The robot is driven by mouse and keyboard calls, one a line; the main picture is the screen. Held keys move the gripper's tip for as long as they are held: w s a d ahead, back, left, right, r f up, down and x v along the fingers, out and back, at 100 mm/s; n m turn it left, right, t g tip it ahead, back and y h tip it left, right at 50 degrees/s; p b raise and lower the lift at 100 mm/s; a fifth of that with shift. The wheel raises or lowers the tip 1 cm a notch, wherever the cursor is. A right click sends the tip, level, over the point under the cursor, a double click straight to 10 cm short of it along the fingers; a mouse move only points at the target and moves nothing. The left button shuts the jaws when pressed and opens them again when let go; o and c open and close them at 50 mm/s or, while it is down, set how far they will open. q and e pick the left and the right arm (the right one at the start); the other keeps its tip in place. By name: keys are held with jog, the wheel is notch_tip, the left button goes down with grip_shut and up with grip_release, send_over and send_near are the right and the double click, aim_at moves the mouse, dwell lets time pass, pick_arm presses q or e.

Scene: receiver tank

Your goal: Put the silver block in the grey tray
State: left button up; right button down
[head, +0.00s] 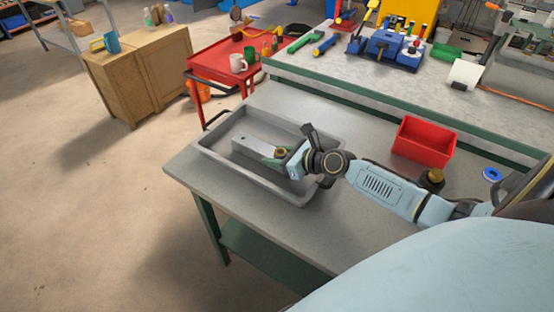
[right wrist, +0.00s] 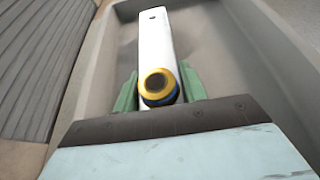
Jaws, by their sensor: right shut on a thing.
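The silver block (head: 255,145) is a long flat bar inside the grey tray (head: 238,172), which stands on the grey bench. My right gripper (head: 277,158) reaches into the tray from the right and is shut on the block's near end. In the right wrist view, the block (right wrist: 157,42) runs away from me between the green fingers (right wrist: 158,92). A yellow and blue round piece with a dark centre (right wrist: 158,85) shows at its near end. I cannot tell whether the block touches the tray floor. My left gripper is not in view.
A red bin (head: 424,142) stands on the bench right of the tray, with a blue ring (head: 492,174) farther right. A red cart (head: 215,66) with mugs stands behind the tray. A second bench (head: 345,80) with tools lies beyond.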

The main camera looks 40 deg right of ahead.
jog(key=shift+w+r, duration=0.1)
jog(key=shift+r, duration=0.15)
jog(key=shift+f, duration=0.1)
jog(key=shift+f, duration=0.15)
jog(key=c, duration=0.8)
grip_release()
jog(key=shift+f, duration=0.15)
jog(key=shift+s+d+r, duration=0.1)
jog(key=shift+s+r, duration=0.2)
jog(key=shift+s, duration=0.05)
jog(key=p+v, duration=0.1)
jog(key=v, duration=1)
jog(key=shift+s+d+p, duration=0.1)
jog(key=shift+s+p, duration=0.1)
jog(key=shift+p, duration=0.15)
